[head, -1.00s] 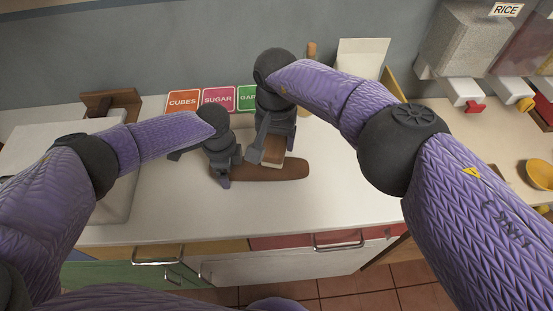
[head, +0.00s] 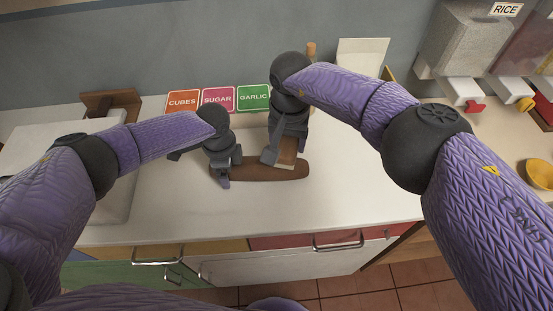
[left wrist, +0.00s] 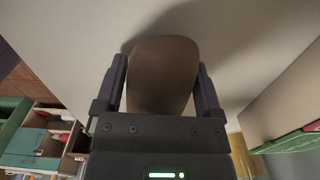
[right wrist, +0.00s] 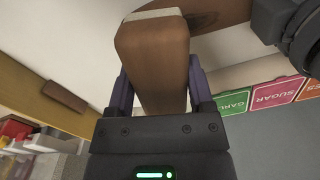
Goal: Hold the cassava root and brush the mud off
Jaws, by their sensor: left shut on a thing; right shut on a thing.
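The brown cassava root (head: 262,172) lies lengthwise on the white counter; it also shows in the left wrist view (left wrist: 162,75) and at the top of the right wrist view (right wrist: 222,12). My left gripper (head: 222,180) is shut on the root's left end, one finger on each side. My right gripper (head: 276,158) is shut on the brush (head: 287,152), a wooden block with pale bristles. The brush fills the middle of the right wrist view (right wrist: 155,60). Its bristles are against or just above the root's right half; I cannot tell which. A darker patch shows on the root beside the bristles.
Orange, pink and green cards (head: 218,99) stand along the wall behind the root. A wooden upright (head: 311,50) and a white panel (head: 362,58) are at the back. Dispensers (head: 462,50) and a yellow bowl (head: 541,174) are at the right. The counter in front is clear.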

